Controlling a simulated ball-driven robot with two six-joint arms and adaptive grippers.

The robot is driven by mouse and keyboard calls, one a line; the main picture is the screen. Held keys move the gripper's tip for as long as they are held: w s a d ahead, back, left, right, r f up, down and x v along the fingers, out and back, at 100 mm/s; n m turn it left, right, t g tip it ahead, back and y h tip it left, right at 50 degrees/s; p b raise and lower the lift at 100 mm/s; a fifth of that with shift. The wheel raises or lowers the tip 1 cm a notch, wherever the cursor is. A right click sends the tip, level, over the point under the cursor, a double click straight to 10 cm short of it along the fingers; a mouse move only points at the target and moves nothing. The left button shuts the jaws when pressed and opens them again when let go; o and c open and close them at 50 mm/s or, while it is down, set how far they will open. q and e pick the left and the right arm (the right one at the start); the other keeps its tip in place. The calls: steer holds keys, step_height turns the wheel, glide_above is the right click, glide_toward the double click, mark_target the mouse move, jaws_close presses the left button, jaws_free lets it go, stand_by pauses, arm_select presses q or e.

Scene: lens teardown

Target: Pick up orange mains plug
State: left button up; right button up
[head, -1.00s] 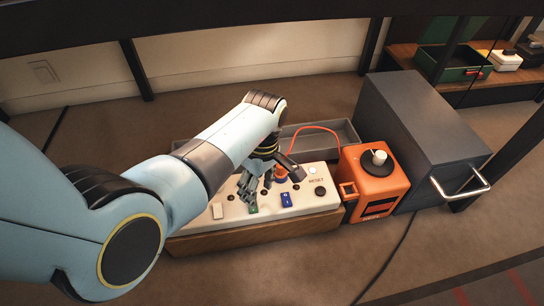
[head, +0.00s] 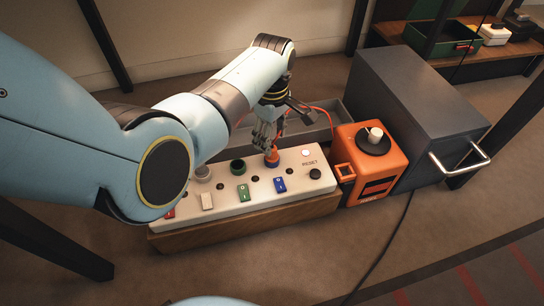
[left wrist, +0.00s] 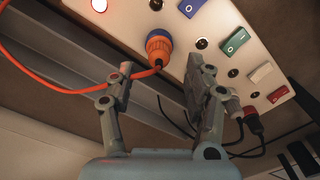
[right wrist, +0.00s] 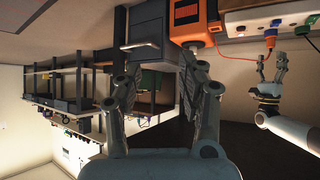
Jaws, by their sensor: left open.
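The orange mains plug (head: 272,159) stands on the top of the white switch panel (head: 225,196), with a blue part at its panel end and an orange cord (head: 322,112). My left gripper (head: 268,138) is open just behind and above the plug. The plug also shows small in the right wrist view (right wrist: 271,33). My right gripper (right wrist: 162,66) is open and empty, away from the panel.
Green (head: 242,192) and blue (head: 280,185) rocker switches and several dark sockets share the panel. A grey tray (head: 310,135) lies behind it. An orange box with a knob (head: 368,158) and a dark grey cabinet (head: 425,100) stand to the right.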

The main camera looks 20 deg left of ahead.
mark_target(272, 155)
arm_select(q)
steer(key=shift+f, duration=0.25)
arm_select(e)
steer(key=shift+s+f, duration=0.1)
steer(key=shift+s, duration=0.05)
arm_select(q)
steer(key=shift+f+b, duration=0.8)
steer(key=shift+f, duration=0.05)
steer(key=shift+f+b, duration=1.5)
steer(key=shift+f, duration=0.25)
arm_select(e)
steer(key=w+a+r+n+t+y, duration=0.1)
steer(key=w+r+t, duration=0.4)
steer(key=r, duration=0.5)
steer(key=w+a+r+n+t+y, duration=0.1)
steer(key=w+r+t, duration=0.4)
steer(key=r, duration=0.6)
steer(key=shift+w+a+t+y, duration=0.35)
steer(key=shift+t+y, duration=0.25)
steer(key=shift+t, duration=0.6)
arm_select(q)
steer(key=shift+a, duration=0.1)
steer(key=shift+c, duration=0.3)
arm_select(e)
steer(key=shift+r, duration=0.1)
arm_select(q)
jaws_close()
